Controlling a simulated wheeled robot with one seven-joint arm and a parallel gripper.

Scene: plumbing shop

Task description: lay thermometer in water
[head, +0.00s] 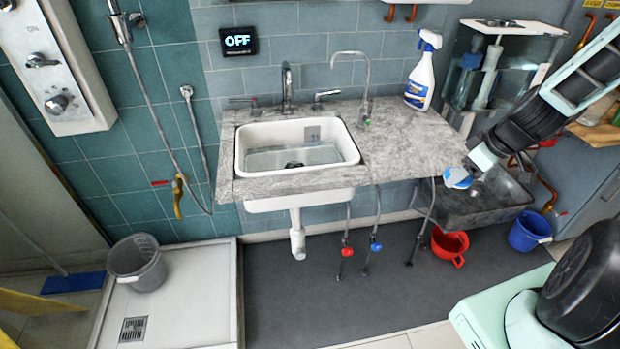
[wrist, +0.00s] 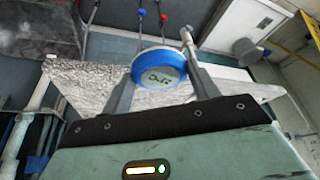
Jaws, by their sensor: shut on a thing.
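The thermometer (head: 458,178) is a small round blue and white piece at the right end of the grey counter in the head view. In the wrist view the thermometer (wrist: 158,76) shows a blue rim and a small display with dark characters I cannot read surely. My gripper (head: 464,172) is shut on it, with one finger on each side. The white sink basin (head: 245,150) is set in the counter, left of my gripper. Clear water (head: 290,157) appears to stand in it, with a dark drain at the bottom.
The grey counter (head: 410,147) between gripper and sink is clear. A tall thin faucet (head: 366,85) and a spray bottle (head: 420,75) stand at its back. A glass tank (head: 500,70) is at the right. A wall display (head: 238,41) reads OFF. Red (head: 450,244) and blue buckets (head: 529,231) sit below.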

